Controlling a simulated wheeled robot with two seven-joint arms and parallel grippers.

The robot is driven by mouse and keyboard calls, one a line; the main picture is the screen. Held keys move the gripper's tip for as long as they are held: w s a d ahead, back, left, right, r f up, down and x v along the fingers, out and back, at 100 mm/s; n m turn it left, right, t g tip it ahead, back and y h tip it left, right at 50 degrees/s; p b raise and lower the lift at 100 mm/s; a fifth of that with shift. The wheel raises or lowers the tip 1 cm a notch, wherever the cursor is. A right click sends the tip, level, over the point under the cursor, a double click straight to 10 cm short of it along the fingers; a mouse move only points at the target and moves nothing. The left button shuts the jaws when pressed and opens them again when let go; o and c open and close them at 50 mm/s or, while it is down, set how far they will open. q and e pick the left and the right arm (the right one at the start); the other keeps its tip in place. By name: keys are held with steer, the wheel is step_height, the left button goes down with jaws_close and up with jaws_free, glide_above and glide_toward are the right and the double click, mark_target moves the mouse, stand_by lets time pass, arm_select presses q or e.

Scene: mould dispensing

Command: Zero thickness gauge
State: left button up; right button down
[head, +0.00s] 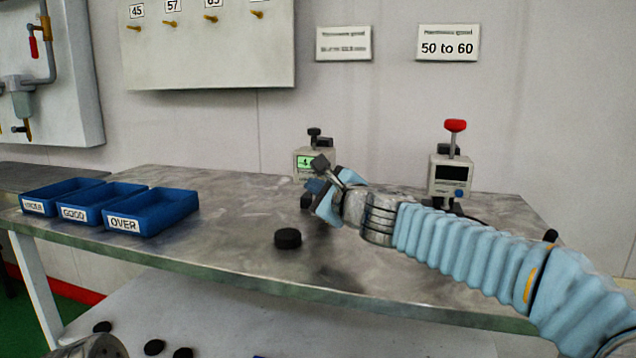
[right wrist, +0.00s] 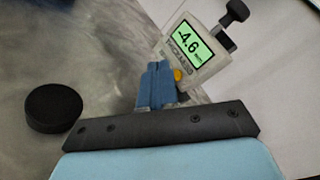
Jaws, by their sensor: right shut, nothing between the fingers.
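The thickness gauge (head: 301,160) is a small pale box with a lit green display and a black knob on top. It stands on the metal table behind my right gripper (head: 314,187), which partly hides it. In the right wrist view the gauge (right wrist: 206,70) reads about -4.6 mm. A yellow button (right wrist: 178,75) shows on its front. My right gripper (right wrist: 158,82) is shut and empty, its blue fingertips right beside the button; I cannot tell whether they touch it.
A second gauge (head: 450,176) with a red knob and dark display stands to the right. A black puck (head: 288,238) lies on the table (head: 235,225); it also shows in the right wrist view (right wrist: 53,108). Blue bins, one marked OVER (head: 180,207), stand left. Several black discs lie below.

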steer(key=shift+w, duration=0.15)
stand_by(0.4)
steer(key=shift+w+d, duration=0.15)
steer(key=shift+w, duration=0.1)
steer(key=shift+w+d+p, duration=0.1)
steer(key=shift+w+p, duration=0.2)
steer(key=shift+w, duration=0.05)
stand_by(0.7)
steer(key=shift+s, duration=0.1)
steer(key=shift+s+a+b, duration=0.25)
steer(key=shift+s+b, duration=0.05)
steer(key=shift+s, duration=0.4)
steer(key=shift+s+a, duration=0.15)
steer(key=shift+s, duration=0.3)
steer(key=shift+s+a+b, duration=0.3)
steer(key=shift+s+b, duration=0.05)
steer(key=shift+s, duration=0.6)
steer(key=shift+s+a+b, duration=0.3)
steer(key=shift+s, duration=0.65)
